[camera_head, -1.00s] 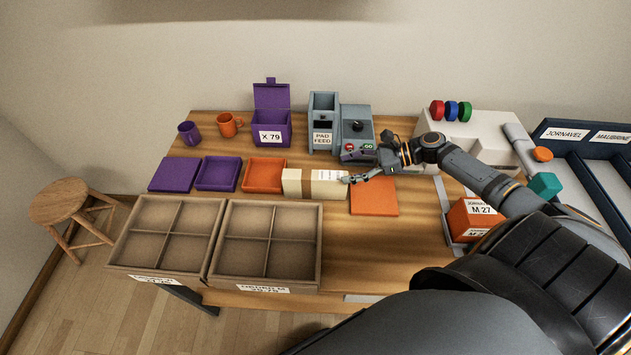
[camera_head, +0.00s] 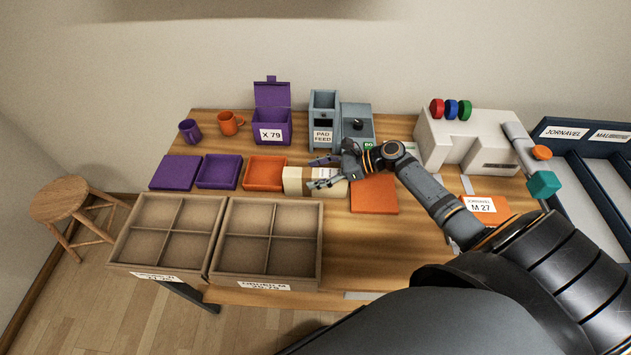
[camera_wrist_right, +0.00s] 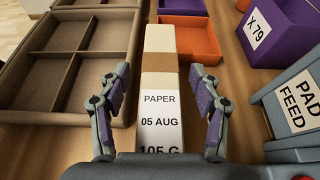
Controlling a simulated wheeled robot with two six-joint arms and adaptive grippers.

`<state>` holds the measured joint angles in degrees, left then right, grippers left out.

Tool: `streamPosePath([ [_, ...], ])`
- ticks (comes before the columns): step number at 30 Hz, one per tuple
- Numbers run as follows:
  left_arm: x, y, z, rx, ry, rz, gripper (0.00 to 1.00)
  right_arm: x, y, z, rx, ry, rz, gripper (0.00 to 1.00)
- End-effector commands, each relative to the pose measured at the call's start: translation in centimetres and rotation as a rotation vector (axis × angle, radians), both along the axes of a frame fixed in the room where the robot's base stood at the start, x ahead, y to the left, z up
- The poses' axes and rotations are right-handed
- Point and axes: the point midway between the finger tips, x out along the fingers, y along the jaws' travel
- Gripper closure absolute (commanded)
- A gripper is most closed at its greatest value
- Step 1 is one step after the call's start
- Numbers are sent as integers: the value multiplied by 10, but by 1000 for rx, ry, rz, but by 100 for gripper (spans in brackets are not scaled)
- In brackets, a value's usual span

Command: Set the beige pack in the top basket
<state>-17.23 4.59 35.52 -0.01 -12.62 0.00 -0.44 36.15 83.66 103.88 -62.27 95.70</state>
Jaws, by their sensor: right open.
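In the right wrist view the pack (camera_wrist_right: 160,85) runs away from me and carries a white label reading PAPER, 05 AUG, 105 G. My right gripper (camera_head: 322,172) is open at the pack's right part. In the wrist view its two fingers (camera_wrist_right: 159,76) stand on either side of the pack, with gaps visible. My left gripper is not in view. I cannot tell which thing is the top basket.
Two brown divided boxes (camera_head: 213,250) stand at the front left. An orange plate (camera_head: 375,196) lies right. Navy labelled trays (camera_head: 578,170) stand far right.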

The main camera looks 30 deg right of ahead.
Motion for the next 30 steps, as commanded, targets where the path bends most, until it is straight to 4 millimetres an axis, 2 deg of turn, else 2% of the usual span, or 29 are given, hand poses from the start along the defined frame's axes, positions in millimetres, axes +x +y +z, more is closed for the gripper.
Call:
streamPosePath([
  [8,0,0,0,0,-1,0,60,2,3,-2,-2,1,1,37],
  [22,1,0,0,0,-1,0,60,2,3,-2,-1,0,1,100],
  [30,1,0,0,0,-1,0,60,2,3,-1,-1,-1,2,100],
])
